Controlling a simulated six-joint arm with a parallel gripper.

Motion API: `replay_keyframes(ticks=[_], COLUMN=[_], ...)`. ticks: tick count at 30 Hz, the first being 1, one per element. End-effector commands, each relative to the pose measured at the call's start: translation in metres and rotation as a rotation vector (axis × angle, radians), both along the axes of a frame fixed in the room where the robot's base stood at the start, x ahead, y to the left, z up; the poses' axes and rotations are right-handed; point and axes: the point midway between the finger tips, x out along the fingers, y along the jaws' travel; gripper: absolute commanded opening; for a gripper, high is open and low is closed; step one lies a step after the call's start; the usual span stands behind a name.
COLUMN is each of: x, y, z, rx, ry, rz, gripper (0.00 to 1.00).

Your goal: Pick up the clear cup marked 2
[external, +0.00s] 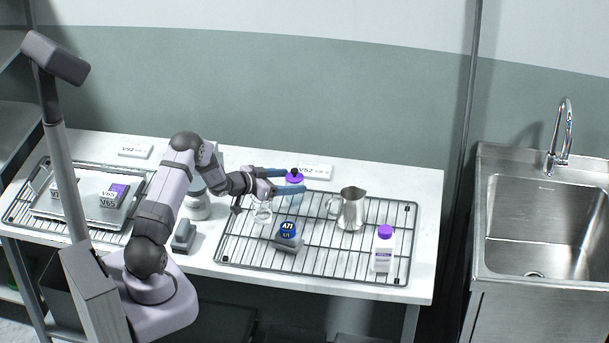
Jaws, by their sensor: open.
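A small clear cup (263,213) stands on the wire rack, just below my gripper in the picture. It is small and I cannot read a mark on it. My gripper (297,181) has blue fingers that point right and are spread apart. A purple-topped item with a black tip (294,177) shows between the fingertips. I cannot tell whether the fingers touch it. Its lower part is partly hidden by the near finger.
The wire rack (330,272) also holds a metal pitcher (351,208), a white purple-capped bottle (383,250) and a blue-topped A71 item (288,236). A V52 label (315,171) lies behind. A tray with V65 items (113,195) is left; a sink (548,232) is right.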

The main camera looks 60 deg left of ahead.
Motion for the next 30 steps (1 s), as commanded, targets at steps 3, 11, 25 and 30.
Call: replay_keyframes(ticks=[3,11,25,30], x=[0.011,0.019,0.02,0.019], y=[0.0,0.0,0.001,0.001], z=[-0.003,-0.008,-0.007,-0.006], rx=[0.001,0.001,0.001,0.001], ry=[0.0,0.002,-0.001,-0.001], rz=[-0.001,0.0,0.0,0.0], gripper=[0.66,0.66,0.16,0.16])
